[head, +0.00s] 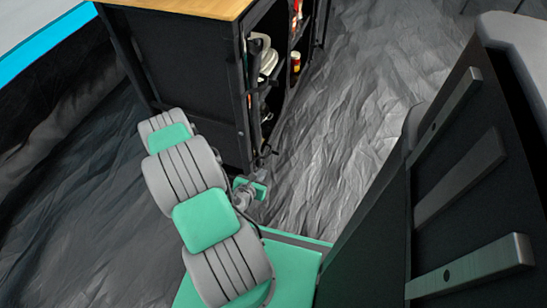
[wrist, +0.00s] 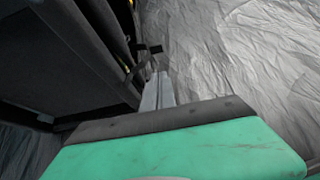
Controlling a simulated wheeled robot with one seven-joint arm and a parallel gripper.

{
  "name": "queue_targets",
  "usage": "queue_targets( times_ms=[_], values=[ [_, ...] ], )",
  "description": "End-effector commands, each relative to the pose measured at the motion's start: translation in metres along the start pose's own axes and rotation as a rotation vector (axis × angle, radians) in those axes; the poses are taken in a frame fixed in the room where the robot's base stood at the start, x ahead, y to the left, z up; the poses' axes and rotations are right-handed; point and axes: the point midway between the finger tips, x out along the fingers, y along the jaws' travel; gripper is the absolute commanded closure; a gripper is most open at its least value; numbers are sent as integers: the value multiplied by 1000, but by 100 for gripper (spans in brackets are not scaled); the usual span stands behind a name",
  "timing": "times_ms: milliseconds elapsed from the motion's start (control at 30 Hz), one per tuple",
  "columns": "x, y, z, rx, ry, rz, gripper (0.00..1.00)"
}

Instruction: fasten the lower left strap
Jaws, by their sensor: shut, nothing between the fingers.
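The black cabinet (head: 185,70) stands at the upper left, its open shelf side facing right. A short dark strap (head: 267,150) sticks out from its front edge, low down. In the wrist view the dark strap (wrist: 148,50) shows just beyond my fingertips, with a small square end. My gripper (head: 261,174) is close to the cabinet's lower front corner, just below the strap. In the wrist view the grey fingers of my gripper (wrist: 158,80) are together with nothing between them. I cannot tell whether they touch the strap.
Shelves hold pale dishes (head: 268,58) and a red and yellow jar (head: 296,62). The wrinkled grey floor (head: 330,130) is clear right of the cabinet. A dark panel with grey bars (head: 455,190) stands at the right.

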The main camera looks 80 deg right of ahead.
Motion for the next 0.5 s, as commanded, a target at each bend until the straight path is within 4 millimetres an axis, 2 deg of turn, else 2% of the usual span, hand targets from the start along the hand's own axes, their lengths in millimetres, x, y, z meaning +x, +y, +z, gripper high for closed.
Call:
queue_targets(
  times_ms=[167, 500],
  values=[
    [22, -2, -2, -6, -3, -1, 100],
    [96, -2, -3, -1, -3, -2, 100]
  ],
)
